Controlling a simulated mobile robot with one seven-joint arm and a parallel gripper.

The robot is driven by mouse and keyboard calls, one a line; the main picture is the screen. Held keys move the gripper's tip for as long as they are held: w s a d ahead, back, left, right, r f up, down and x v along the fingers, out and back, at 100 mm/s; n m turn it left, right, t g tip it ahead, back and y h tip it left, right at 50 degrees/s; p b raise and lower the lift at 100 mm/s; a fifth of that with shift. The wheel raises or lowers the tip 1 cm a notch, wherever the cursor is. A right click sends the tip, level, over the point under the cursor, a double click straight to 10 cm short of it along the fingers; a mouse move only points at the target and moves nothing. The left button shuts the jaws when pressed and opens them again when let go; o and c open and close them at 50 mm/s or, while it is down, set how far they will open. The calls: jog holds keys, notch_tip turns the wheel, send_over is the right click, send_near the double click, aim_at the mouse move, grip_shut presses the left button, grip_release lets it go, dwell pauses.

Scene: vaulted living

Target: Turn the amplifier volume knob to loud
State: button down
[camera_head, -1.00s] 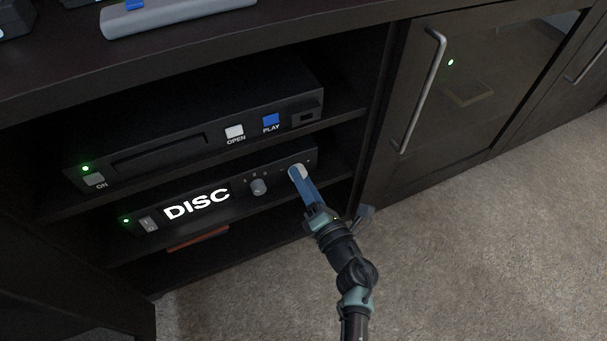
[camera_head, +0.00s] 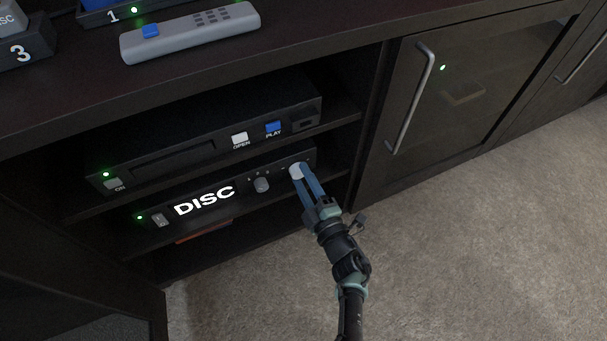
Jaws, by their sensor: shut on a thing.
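The amplifier (camera_head: 228,196) is a black unit on the lower shelf, with a lit "DISC" display and a green light. A small grey knob (camera_head: 261,185) sits right of the display. A larger pale volume knob (camera_head: 296,170) is at the right end of its front. My gripper (camera_head: 303,175) has its two blue fingers on either side of the pale knob and is shut on it. The fingers hide part of the knob, and I cannot make out a pointer mark on it.
A disc player (camera_head: 205,148) with OPEN and PLAY buttons is on the shelf above. A grey remote (camera_head: 190,30) lies on the cabinet top. A glass cabinet door with a metal handle (camera_head: 411,98) is at the right. Carpet (camera_head: 470,230) in front is clear.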

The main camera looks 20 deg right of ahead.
jog(key=m+p, duration=0.1)
jog(key=m, duration=0.3)
jog(key=shift+a+m+p, duration=0.1)
jog(key=shift+m+p, duration=0.3)
jog(key=shift+m, duration=1.1)
jog(key=shift+c, duration=1.8)
grip_release()
jog(key=s+p, duration=0.5)
jog(key=s, duration=0.8)
jog(key=shift+d, duration=0.25)
